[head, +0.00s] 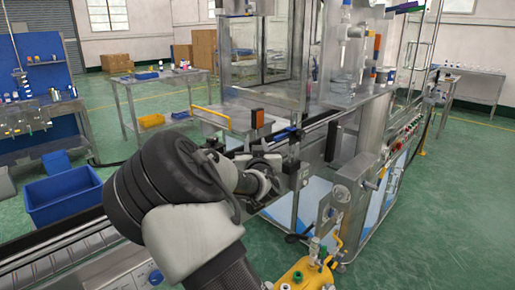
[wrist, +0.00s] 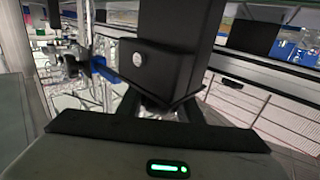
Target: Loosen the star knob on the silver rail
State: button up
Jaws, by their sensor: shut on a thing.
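My gripper (head: 262,178) is at the machine's near side, beside the silver rail, and my arm hides part of it in the head view. In the wrist view its dark fingers (wrist: 163,108) reach up to a black block with a small round button (wrist: 165,50). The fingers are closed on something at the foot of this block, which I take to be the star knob. The knob's own shape is hidden by the fingers and the block, so I cannot tell how it is turned.
A black and orange sensor block (head: 257,118) stands just above my gripper. The machine's steel column (head: 345,195) and a yellow unit with fittings (head: 305,277) are close on the right. A blue bin (head: 62,198) is on the floor at left. Green floor is free at right.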

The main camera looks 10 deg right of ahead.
jog(key=n+y+b, duration=0.2)
jog(key=y, duration=0.2)
jog(key=shift+a+n, duration=0.15)
jog(key=shift+n, duration=0.25)
jog(key=shift+s+a+n+g+y+p, duration=0.55)
jog(key=shift+n+g+y+p, duration=0.6)
jog(key=shift+n+g+y, duration=1.1)
jog(key=shift+s+a+n+g+y+p, duration=0.3)
jog(key=shift+a+n+g+y+p, duration=0.4)
jog(key=shift+n+g+y+p, duration=1.35)
jog(key=shift+s+a+n+g+y+p, duration=0.3)
jog(key=shift+s+a+n+g+y, duration=0.25)
jog(key=shift+n+g+y, duration=1.8)
jog(key=shift+a+f+m+t+y, duration=0.15)
jog(key=shift+m+t+y, duration=0.3)
jog(key=shift+t+y, duration=0.3)
jog(key=o, duration=0.8)
jog(key=shift+c, duration=0.2)
jog(key=v, duration=1.7)
jog(key=shift+p, duration=0.4)
